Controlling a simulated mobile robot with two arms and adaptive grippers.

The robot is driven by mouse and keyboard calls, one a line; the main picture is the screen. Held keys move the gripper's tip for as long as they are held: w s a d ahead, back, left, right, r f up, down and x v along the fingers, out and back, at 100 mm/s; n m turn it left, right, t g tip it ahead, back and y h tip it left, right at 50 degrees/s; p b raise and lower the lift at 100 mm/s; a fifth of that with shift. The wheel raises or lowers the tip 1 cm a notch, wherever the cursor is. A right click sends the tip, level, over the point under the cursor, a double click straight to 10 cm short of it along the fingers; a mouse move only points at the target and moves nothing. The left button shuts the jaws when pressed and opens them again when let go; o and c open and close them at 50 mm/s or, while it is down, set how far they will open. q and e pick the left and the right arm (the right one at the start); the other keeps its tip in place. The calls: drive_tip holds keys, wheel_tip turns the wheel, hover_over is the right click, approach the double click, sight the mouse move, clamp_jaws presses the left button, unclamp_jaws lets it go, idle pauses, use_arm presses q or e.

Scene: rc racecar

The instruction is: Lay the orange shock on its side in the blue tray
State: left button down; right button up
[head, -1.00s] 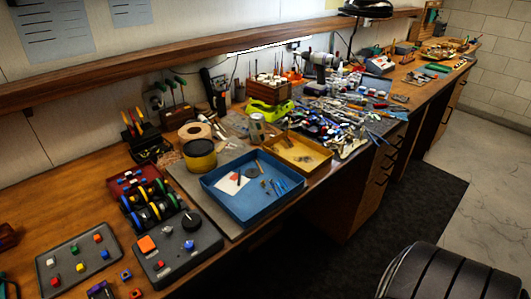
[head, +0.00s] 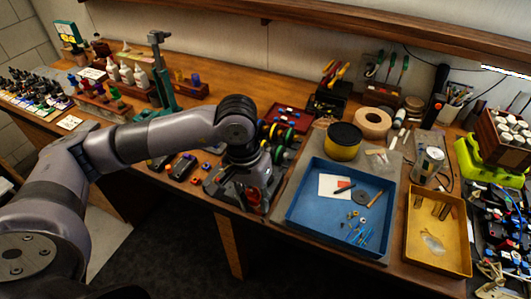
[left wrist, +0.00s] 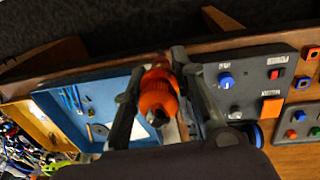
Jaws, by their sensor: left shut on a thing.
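My left gripper (head: 258,198) is at the left side of the blue tray (head: 318,212) in the head view, above the grey control box. In the left wrist view its two fingers are shut on the orange shock (left wrist: 158,96), which points towards the camera between them. In the head view only a small orange-red patch of the shock (head: 253,196) shows at the gripper. The blue tray also shows in the left wrist view (left wrist: 100,84), left of and partly behind the gripper. My right gripper is not in view.
The tray holds a white card (head: 334,186), a grey disc and small tools; its near-left floor is bare. A yellow tray (head: 452,252) stands to its right and a black-and-yellow tub (head: 344,141) behind it. The grey control box (left wrist: 245,85) lies beside the tray.

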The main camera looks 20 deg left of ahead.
use_arm(q)
drive_tip(key=r, duration=0.3)
drive_tip(key=r+p, duration=0.1)
drive_tip(key=r, duration=0.3)
drive_tip(key=w+r, duration=0.1)
drive_tip(key=r, duration=0.2)
drive_tip(key=shift+w+a+r+p, duration=0.1)
drive_tip(key=shift+a+r+p, duration=0.05)
drive_tip(key=shift+a+p, duration=0.2)
drive_tip(key=shift+d, duration=0.1)
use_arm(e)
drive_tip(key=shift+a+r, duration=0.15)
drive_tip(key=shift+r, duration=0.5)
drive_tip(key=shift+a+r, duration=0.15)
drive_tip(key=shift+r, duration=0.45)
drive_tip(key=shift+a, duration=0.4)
